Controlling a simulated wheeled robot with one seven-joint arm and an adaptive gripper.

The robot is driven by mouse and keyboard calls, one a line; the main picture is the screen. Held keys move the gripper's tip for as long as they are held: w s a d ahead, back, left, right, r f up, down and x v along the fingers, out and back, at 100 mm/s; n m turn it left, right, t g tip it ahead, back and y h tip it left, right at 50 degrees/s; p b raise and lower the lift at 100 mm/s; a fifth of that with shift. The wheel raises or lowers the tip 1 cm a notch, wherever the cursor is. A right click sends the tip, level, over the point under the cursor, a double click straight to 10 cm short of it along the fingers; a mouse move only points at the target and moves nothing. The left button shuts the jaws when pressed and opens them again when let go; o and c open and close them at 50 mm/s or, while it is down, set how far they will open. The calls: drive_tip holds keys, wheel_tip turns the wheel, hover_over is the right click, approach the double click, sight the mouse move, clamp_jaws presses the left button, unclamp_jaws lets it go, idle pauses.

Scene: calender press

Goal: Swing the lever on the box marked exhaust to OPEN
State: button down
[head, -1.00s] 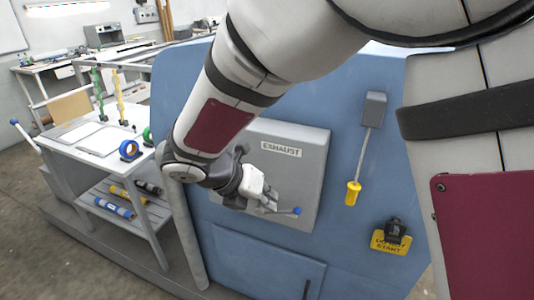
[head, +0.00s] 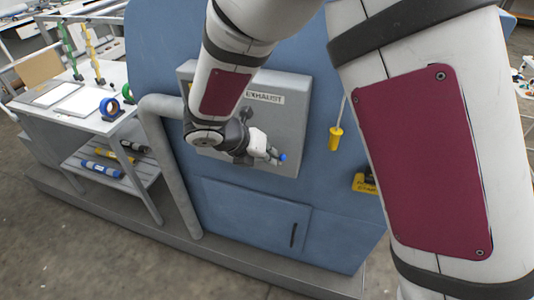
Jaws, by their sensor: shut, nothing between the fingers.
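The grey box marked EXHAUST (head: 292,118) is mounted on the blue press body. Its label (head: 264,97) shows near the top. My gripper (head: 274,157) is shut, in front of the box and close beside the knob. I cannot tell whether the fingers touch the lever. The lever's shaft and pivot are mostly hidden behind my gripper and wrist, and no OPEN mark can be made out.
A yellow-handled pull (head: 336,138) hangs right of the box, and a yellow tag (head: 364,184) is lower right, partly hidden by my arm. A grey pipe (head: 168,165) runs down at the left. A white table (head: 92,122) with tape rolls stands further left.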

drive_tip(key=shift+s+d+f, duration=0.15)
drive_tip(key=shift+d+f, duration=0.3)
drive_tip(key=shift+f, duration=0.25)
drive_tip(key=shift+r, duration=0.15)
drive_tip(key=shift+r, duration=0.7)
